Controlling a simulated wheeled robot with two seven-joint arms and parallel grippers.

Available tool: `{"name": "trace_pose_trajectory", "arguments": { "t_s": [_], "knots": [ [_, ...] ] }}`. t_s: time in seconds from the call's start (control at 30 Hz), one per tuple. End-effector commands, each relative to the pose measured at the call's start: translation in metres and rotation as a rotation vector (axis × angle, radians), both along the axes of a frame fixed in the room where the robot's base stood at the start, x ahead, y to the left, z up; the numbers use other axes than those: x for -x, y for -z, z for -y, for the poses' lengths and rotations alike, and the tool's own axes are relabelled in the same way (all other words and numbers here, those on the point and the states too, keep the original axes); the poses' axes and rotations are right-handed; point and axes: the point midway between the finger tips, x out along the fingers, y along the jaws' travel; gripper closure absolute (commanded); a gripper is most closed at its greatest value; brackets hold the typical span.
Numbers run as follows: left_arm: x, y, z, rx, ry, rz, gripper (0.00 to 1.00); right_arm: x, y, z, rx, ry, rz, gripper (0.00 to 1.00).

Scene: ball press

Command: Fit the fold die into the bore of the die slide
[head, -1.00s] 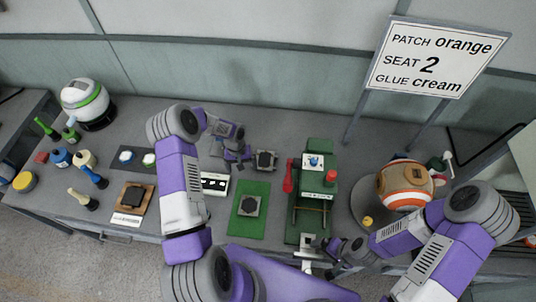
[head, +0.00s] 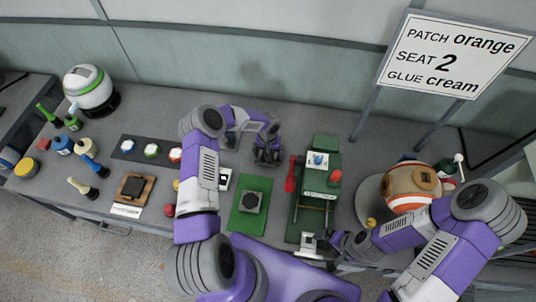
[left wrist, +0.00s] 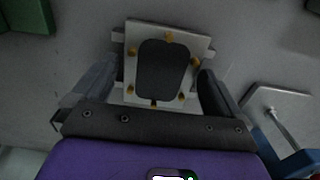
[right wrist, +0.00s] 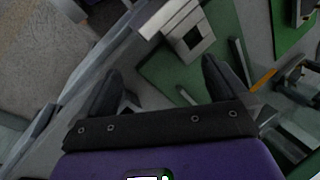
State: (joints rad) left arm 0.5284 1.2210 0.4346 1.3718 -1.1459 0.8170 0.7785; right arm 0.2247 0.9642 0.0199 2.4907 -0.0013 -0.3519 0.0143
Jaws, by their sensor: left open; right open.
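A light grey block with a dark rounded centre and several brass pins, which looks like the fold die (left wrist: 163,68), lies on the bench in the left wrist view. My left gripper (head: 267,155) is open above it, with one finger on each side; the fingers look apart from it. In the head view this gripper covers most of the block. The die slide (head: 309,246), a pale block at the front of the green press, shows its square dark bore in the right wrist view (right wrist: 190,38). My right gripper (head: 340,243) is open and empty beside the slide.
The green press (head: 318,150) with its red lever (head: 290,176) stands right of my left gripper. A green mat (head: 240,222) bearing a grey block lies in front. An orange-striped ball (head: 408,187) sits at right. Bare bench lies behind my left gripper.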

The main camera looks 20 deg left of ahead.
Motion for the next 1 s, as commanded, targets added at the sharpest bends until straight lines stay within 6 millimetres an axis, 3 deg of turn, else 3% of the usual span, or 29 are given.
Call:
{"name": "trace_pose_trajectory", "arguments": {
  "t_s": [0.23, 0.57, 1.0],
  "knots": [
    [0.0, 0.001, 0.0, 0.0, 0.0, 0.001, 0.03, 0.0, 0.0, 0.0, 0.0, 0.0, 0.0, 0.0],
    [0.0, 0.001, 0.0, -0.001, 0.0, 0.0, 0.54, 0.0, 0.0, 0.0, 0.0, 0.0, 0.0, 0.0],
    [-0.001, -0.011, -0.001, -0.003, 0.0, 0.002, 0.55, 0.0, 0.001, 0.0, 0.0, 0.0, 0.0, 0.0]
  ]
}}
